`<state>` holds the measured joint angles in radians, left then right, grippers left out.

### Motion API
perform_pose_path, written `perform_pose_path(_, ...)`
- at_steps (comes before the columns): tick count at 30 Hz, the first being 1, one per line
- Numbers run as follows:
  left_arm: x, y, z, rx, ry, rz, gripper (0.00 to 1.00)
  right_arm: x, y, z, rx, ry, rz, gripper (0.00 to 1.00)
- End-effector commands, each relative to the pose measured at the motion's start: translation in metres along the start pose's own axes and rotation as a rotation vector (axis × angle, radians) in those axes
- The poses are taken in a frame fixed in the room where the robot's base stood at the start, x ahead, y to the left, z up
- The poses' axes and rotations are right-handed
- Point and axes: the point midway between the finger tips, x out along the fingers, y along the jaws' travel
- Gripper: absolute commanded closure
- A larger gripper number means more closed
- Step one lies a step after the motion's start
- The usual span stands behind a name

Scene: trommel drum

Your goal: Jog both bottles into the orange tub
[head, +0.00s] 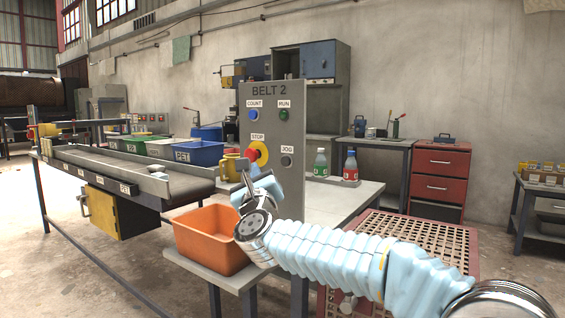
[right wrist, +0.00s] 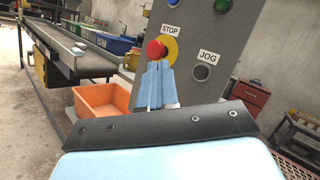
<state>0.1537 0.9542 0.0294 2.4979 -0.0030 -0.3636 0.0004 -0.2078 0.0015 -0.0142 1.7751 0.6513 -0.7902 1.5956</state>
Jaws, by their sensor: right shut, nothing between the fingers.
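The orange tub (head: 208,252) stands at the belt's near end; it also shows in the right wrist view (right wrist: 92,103), and I see nothing inside it. The conveyor belt (head: 128,168) runs away to the left. Two small bottles, one with a green label (head: 320,164) and one with a red label (head: 350,168), stand upright behind the BELT 2 panel (head: 318,120). The black JOG button (head: 286,161) is low on the panel's right. My right gripper (head: 246,184) is shut and empty before the panel, below the red STOP button (right wrist: 157,49) and left of JOG (right wrist: 202,72). My left gripper is out of view.
Small bins, including a blue PET bin (head: 199,152), line the belt's far side. A yellow mug-like object (head: 231,166) is beside the panel. A red drawer cabinet (head: 440,175) stands at the back right. A perforated red-edged surface (head: 425,240) lies right of the table.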

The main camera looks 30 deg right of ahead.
Motion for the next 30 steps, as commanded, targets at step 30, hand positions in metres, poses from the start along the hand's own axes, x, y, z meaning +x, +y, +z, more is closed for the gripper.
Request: perform_pose_path(30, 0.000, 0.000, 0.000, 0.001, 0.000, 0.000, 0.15, 0.049, -0.036, -0.038, 0.007, -0.001, -0.005, 1.00)
